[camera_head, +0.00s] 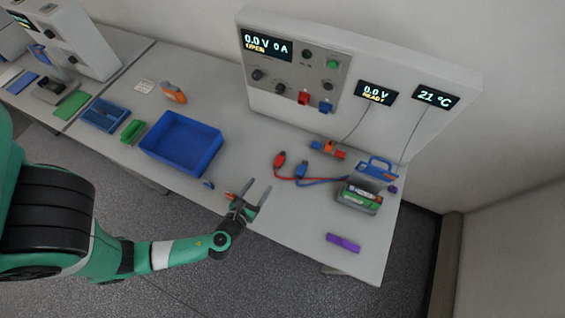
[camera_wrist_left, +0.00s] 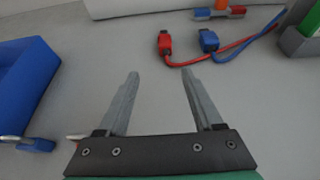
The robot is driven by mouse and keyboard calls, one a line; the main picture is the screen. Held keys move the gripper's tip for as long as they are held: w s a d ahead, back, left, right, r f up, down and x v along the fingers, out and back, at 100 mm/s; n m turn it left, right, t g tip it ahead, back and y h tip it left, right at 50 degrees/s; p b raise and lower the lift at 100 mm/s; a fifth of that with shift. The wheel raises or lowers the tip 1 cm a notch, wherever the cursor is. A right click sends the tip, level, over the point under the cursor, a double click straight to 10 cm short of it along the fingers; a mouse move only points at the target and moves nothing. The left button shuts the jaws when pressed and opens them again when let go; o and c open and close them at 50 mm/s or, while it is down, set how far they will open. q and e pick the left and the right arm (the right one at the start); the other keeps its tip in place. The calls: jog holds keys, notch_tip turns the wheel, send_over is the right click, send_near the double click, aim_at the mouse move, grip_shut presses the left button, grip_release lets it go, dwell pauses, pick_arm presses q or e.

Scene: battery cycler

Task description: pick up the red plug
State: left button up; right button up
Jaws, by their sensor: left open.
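The red plug (camera_head: 280,160) lies on the light table with a red cable curving from it toward the battery holder. It also shows in the left wrist view (camera_wrist_left: 164,44), near the top middle, beyond my fingertips. A blue plug (camera_head: 301,171) with a blue cable lies just to its right, and it also shows in the left wrist view (camera_wrist_left: 208,40). My left gripper (camera_head: 257,190) is open and empty over the front of the table, short of the red plug and apart from it. My right gripper is not in view.
A blue bin (camera_head: 183,146) stands left of my gripper. A battery holder (camera_head: 358,198) with green cells and a purple object (camera_head: 343,243) are to the right. The cycler panel (camera_head: 293,70) with red and blue sockets rises behind. The table between gripper and plug is clear.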

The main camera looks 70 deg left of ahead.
aim_at(276, 166)
pick_arm(q)
jog(key=shift+w, duration=0.15)
jog(key=b+x, duration=0.1)
jog(key=x, duration=0.4)
jog(key=shift+w+a+f, duration=0.1)
jog(key=shift+w+a, duration=0.15)
jog(key=shift+w, duration=0.1)
jog(key=shift+w+r+b+x, duration=0.15)
jog(key=shift+b+x, duration=0.15)
jog(key=shift+x, duration=1.1)
jog(key=shift+w+r+b+x, duration=0.15)
jog(key=shift+b+x, duration=0.1)
jog(key=shift+x, duration=1.2)
jog(key=shift+d, duration=0.25)
grip_shut()
